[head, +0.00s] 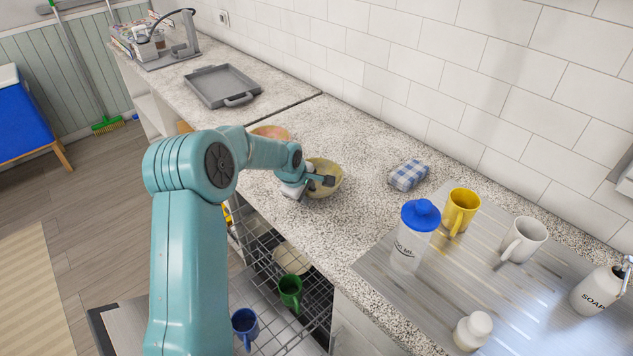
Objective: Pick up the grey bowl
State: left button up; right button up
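A yellowish-olive bowl (326,168) stands on the speckled counter, near its front edge. My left gripper (311,184) is at the bowl's near left side. One dark fingertip shows over the inside of the bowl, and the rest of the gripper is at the near rim. I cannot tell whether the fingers press on the wall. A second, pinkish bowl (270,131) is partly hidden behind my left arm. No bowl looks clearly grey. My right gripper is out of view.
A folded checked cloth (408,175), a blue-lidded bottle (411,240), a yellow mug (460,211) and a white mug (524,240) are to the right. A grey tray (222,86) lies further back. An open dish rack (270,300) holding mugs is below the counter edge.

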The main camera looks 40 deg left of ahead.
pick_arm(q)
jog(key=shift+w+f, duration=0.1)
grip_shut()
